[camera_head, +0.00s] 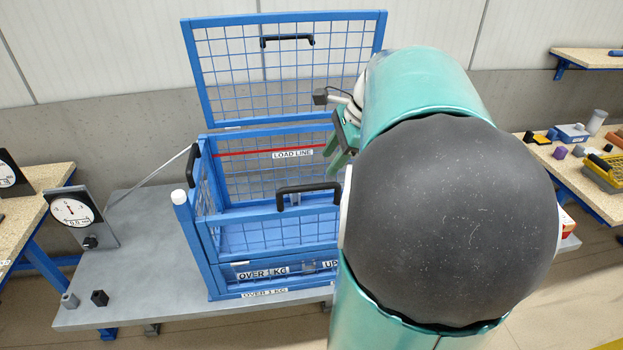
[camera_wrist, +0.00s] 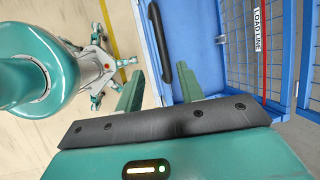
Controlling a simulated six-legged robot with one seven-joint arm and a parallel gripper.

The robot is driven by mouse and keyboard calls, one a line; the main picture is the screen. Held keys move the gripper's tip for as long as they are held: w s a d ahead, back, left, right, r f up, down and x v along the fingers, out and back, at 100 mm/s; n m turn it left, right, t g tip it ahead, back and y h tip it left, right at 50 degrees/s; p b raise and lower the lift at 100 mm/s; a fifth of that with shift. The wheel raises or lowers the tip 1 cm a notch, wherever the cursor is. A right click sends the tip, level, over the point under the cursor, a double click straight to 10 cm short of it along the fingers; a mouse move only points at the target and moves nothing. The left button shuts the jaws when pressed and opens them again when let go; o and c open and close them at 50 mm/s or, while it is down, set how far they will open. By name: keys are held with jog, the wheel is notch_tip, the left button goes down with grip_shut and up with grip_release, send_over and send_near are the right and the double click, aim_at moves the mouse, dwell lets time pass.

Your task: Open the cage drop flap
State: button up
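The blue mesh cage (camera_head: 207,240) stands on a grey table. Its front drop flap has a black handle (camera_head: 308,189) on the top rail, and it looks upright, though my arm hides its right side. A black handle (camera_wrist: 159,40) on a blue rail (camera_wrist: 186,45) also shows in the wrist view, lying beyond and between the fingers. My gripper (camera_wrist: 159,90) is open and empty, its two green fingers apart. In the head view my gripper (camera_head: 343,140) is above the cage's right part, partly hidden by my arm. I see no contact with the handle.
The cage lid (camera_head: 290,65) stands raised at the back. A red load line (camera_head: 240,153) runs inside the cage. A dial gauge (camera_head: 72,211) stands left on the grey table (camera_head: 140,270). Side tables (camera_head: 25,220) flank both sides; the right one holds small items.

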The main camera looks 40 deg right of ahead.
aim_at(311, 185)
jog(key=x, duration=0.8)
jog(key=shift+w+f, duration=0.1)
jog(key=shift+w, duration=0.3)
jog(key=shift+s+a+f, duration=0.15)
jog(key=shift+f, duration=0.1)
jog(key=shift+w+f, duration=0.15)
jog(key=shift+w, duration=0.15)
jog(key=shift+s, duration=0.25)
jog(key=shift+c, duration=0.5)
jog(key=shift+w, duration=0.15)
grip_shut()
